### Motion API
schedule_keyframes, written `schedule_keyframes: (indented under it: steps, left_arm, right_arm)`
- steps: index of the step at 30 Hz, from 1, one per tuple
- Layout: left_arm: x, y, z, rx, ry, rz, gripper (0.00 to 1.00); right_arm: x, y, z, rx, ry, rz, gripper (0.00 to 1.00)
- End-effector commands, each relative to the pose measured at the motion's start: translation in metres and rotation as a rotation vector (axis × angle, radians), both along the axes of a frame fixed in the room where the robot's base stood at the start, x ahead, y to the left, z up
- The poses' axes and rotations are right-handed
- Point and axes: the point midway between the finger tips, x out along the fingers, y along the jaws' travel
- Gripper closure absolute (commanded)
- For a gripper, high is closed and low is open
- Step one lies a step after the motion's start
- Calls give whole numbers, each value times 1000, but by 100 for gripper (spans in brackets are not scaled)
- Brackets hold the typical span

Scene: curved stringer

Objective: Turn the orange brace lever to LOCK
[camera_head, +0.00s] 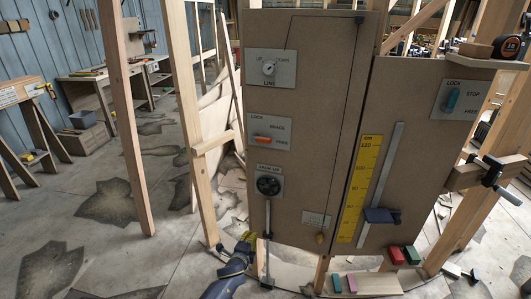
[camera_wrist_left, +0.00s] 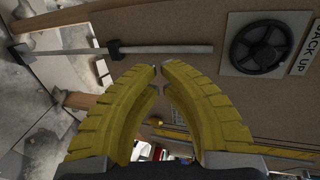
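The orange brace lever (camera_head: 263,140) lies level on a pale plate (camera_head: 283,129) on the left board. The plate reads LOCK at its upper left, BRACE in the middle and FREE at the right, level with the lever. My left gripper (camera_head: 247,238) is low at the left board's lower left edge, well below the lever and apart from it. In the left wrist view its yellow fingers (camera_wrist_left: 159,72) meet at the tips with nothing held between them. The lever is not seen in that view. My right gripper is not in view.
A black JACK UP handwheel (camera_head: 268,185) is below the brace plate, with a rod (camera_head: 266,245) under it. A LINE knob (camera_head: 269,68) is above. A wooden post (camera_head: 187,110) stands left.

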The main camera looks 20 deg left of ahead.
Motion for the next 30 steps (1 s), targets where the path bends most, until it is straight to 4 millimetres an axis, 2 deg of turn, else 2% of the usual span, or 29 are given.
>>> schedule_keyframes:
  steps: [1,3,6,9,12,15,18,22,30]
  left_arm:
    - [17,-1,39,102,-67,-28,100]
    - [35,-3,88,269,-152,-62,100]
    - [50,-7,159,539,-271,-89,100]
    - [53,-12,213,799,-356,-91,100]
    - [49,-16,247,1026,-405,-81,100]
    - [45,-19,269,1211,-429,-66,100]
    - [43,-21,279,1351,-432,-57,100]
    - [43,-21,280,1461,-419,-55,100]
    - [43,-21,279,1523,-408,-57,100]
  right_arm:
    - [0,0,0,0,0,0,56]
    - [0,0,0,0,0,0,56]
    - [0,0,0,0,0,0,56]
    - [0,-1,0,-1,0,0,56]
    - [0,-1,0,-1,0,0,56]
    - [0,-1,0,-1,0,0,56]
    - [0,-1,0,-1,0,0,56]
    - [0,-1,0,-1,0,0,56]
    - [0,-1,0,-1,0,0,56]
